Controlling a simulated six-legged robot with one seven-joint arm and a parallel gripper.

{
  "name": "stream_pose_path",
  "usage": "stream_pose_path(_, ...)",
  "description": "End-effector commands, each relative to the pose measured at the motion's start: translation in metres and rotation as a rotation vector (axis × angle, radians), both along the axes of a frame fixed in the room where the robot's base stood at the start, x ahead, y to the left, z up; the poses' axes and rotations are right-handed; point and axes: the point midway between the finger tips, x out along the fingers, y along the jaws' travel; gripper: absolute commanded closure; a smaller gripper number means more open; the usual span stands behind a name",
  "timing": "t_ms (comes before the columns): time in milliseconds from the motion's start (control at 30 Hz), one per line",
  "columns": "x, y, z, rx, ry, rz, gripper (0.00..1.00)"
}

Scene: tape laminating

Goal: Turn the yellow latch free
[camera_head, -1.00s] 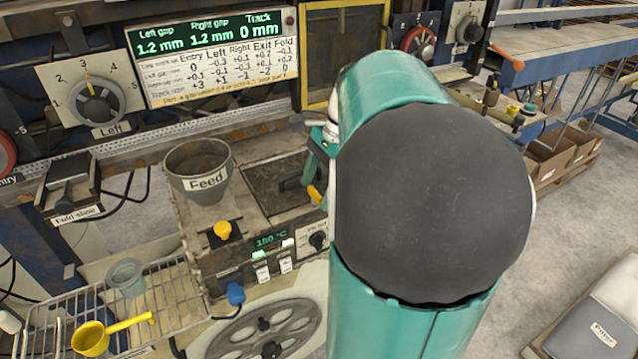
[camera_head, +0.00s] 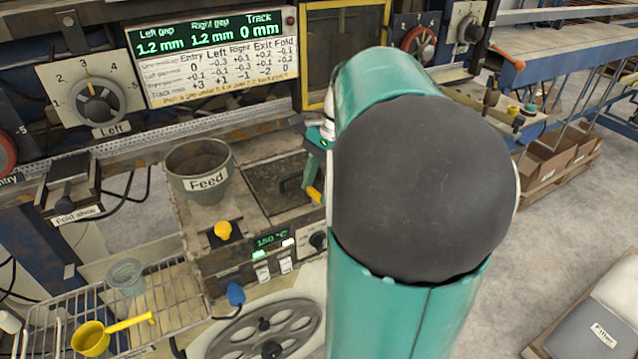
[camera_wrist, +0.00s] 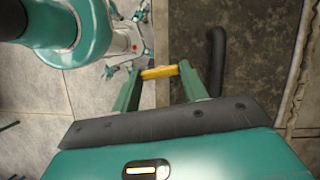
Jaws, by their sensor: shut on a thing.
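The yellow latch (camera_wrist: 159,72) lies between the two fingertips of my gripper (camera_wrist: 158,75) in the wrist view. Both green fingers touch its ends, and the gripper is shut on it. In the head view a small part of the yellow latch (camera_head: 314,196) shows at the right front edge of the machine's dark lid (camera_head: 268,182). My gripper (camera_head: 313,180) reaches down there beside the lid, and my arm hides most of it. The lid lies flat, with a black handle (camera_wrist: 216,60) just right of the fingers in the wrist view.
The grey Feed hopper (camera_head: 200,170) and a yellow knob (camera_head: 223,230) stand left of the lid. A wire rack (camera_head: 165,308) holds a yellow scoop (camera_head: 90,338) and a cup (camera_head: 126,276). A large reel (camera_head: 265,330) is below. Open floor shows at the right.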

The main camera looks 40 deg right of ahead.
Motion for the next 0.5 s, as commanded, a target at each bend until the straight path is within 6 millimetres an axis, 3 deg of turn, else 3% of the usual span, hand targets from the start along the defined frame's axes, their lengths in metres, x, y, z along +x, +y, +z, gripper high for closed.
stream_pose_path(500, 0.0054, -0.0001, 0.0009, -0.004, -0.001, 0.477, 0.79)
